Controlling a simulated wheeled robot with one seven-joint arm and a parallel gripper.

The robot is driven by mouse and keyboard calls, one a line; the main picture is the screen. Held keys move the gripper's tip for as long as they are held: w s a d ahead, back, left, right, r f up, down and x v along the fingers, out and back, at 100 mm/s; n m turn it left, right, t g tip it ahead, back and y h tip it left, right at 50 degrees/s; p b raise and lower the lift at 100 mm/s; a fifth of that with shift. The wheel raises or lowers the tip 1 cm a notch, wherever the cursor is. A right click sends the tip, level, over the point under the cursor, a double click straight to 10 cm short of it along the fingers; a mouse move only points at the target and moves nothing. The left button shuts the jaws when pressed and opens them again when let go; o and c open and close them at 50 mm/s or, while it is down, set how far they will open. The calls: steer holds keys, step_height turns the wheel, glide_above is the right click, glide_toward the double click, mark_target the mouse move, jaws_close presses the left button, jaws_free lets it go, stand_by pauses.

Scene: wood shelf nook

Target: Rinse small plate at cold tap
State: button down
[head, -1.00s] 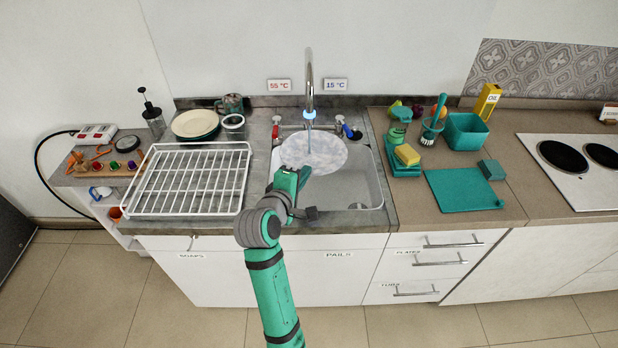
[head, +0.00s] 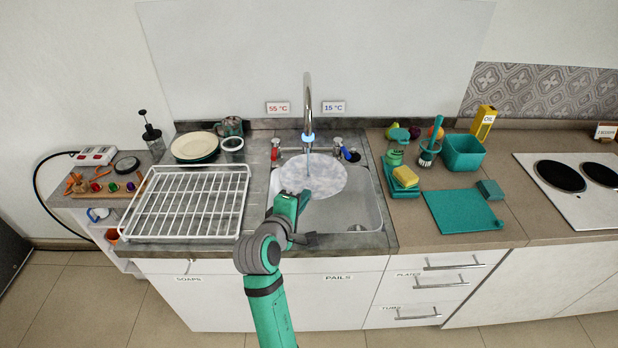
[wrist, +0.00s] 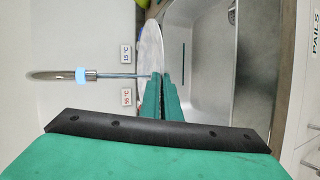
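The small plate (head: 326,178) is pale with grey-white mottling. It is over the sink basin (head: 362,218), under the spout (head: 308,105), and a thin stream of water (head: 308,165) runs down onto it. My gripper (head: 303,198) is shut on the plate's near edge. In the wrist view the fingers (wrist: 161,98) close on the plate (wrist: 150,50), seen nearly edge-on, with the stream (wrist: 120,75) reaching it. The cold tap with a blue handle (head: 346,153) is at the right under the 15 °C sign (head: 333,107). A red-handled tap (head: 275,150) is at the left.
A white wire drying rack (head: 190,203) stands left of the sink, empty. Behind it are stacked plates (head: 195,145) and a jar (head: 233,148). Right of the sink are a yellow sponge (head: 405,176), a brush (head: 432,143), a teal box (head: 463,155) and a teal mat (head: 462,211).

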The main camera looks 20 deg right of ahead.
steer(key=s+d, duration=0.2)
steer(key=s, duration=0.4)
steer(key=shift+s+d, duration=0.2)
steer(key=shift+d, duration=0.1)
stand_by(0.6)
stand_by(0.8)
steer(key=s+d+r, duration=0.1)
steer(key=s+r, duration=0.3)
steer(key=shift+s+d, duration=0.3)
steer(key=shift+d, duration=0.1)
stand_by(0.9)
